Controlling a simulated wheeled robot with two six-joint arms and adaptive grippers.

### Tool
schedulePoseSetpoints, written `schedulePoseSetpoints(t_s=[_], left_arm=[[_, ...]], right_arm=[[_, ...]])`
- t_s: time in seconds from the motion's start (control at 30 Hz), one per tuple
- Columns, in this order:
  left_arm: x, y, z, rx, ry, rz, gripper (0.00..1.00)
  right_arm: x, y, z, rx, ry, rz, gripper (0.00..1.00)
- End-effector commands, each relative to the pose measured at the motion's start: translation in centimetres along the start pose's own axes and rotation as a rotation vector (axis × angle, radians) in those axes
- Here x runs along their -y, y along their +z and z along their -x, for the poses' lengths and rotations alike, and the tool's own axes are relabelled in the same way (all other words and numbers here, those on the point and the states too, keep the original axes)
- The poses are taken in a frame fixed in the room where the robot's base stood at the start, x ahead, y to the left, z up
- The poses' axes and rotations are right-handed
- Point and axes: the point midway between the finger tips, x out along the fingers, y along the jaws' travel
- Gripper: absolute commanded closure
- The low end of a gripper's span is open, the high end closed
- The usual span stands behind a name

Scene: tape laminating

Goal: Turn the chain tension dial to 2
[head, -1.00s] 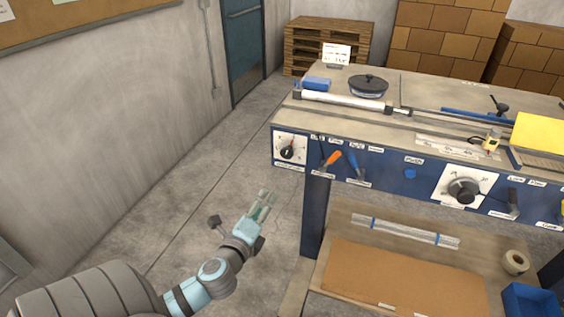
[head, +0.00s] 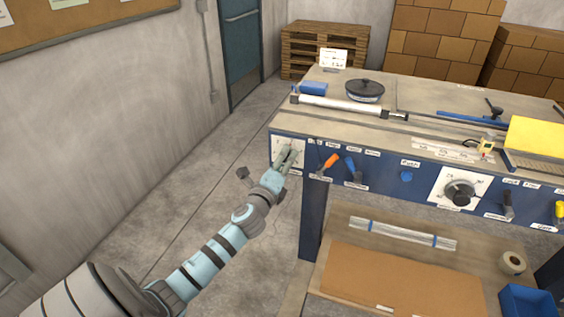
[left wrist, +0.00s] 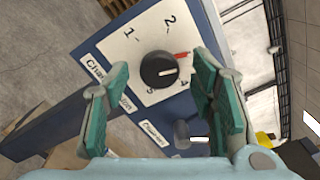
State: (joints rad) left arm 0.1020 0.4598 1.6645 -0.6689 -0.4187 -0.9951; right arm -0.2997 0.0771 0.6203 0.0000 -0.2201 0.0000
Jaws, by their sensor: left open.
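The chain tension dial (left wrist: 159,70) is a round black knob on a white plate (left wrist: 147,45) marked 1, 2, 4 and 5. A red mark at the knob's edge lies between the 2 and the 4. The plate's printed label is partly hidden by a finger. My left gripper (left wrist: 163,103) is open, its green-padded fingers apart on either side of the dial in the picture, with nothing between them. I cannot tell whether they touch it. In the head view, my left gripper (head: 288,156) covers the knob at the left end of the blue front panel.
An orange-handled lever (head: 330,161) and a blue lever (head: 350,166) stand just right of the dial. A larger dial (head: 459,193) sits further right. The table top above holds a roller (head: 340,103). Open floor lies left of the table.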

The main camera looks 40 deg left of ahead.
Motion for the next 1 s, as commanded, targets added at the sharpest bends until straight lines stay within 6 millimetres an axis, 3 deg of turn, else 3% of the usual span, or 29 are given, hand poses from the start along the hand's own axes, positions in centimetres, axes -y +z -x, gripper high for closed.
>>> schedulePoseSetpoints(t_s=[0.07,0.37,0.73,1.0], left_arm=[[-0.01,0.0,0.02,0.0,0.0,0.0,0.5],[-0.02,0.0,0.05,0.0,0.0,0.0,0.97],[-0.06,-0.02,0.06,0.0,0.0,0.053,0.97],[-0.1,-0.02,0.05,0.001,0.0,0.223,0.97]], right_arm=[[-0.02,0.0,0.0,0.0,0.0,0.0,1.0],[-0.2,0.0,0.0,0.0,0.003,0.001,1.0],[-0.29,0.03,-0.19,0.0,0.004,0.002,1.0],[-0.25,0.1,-0.7,0.0,0.004,0.002,1.0]])
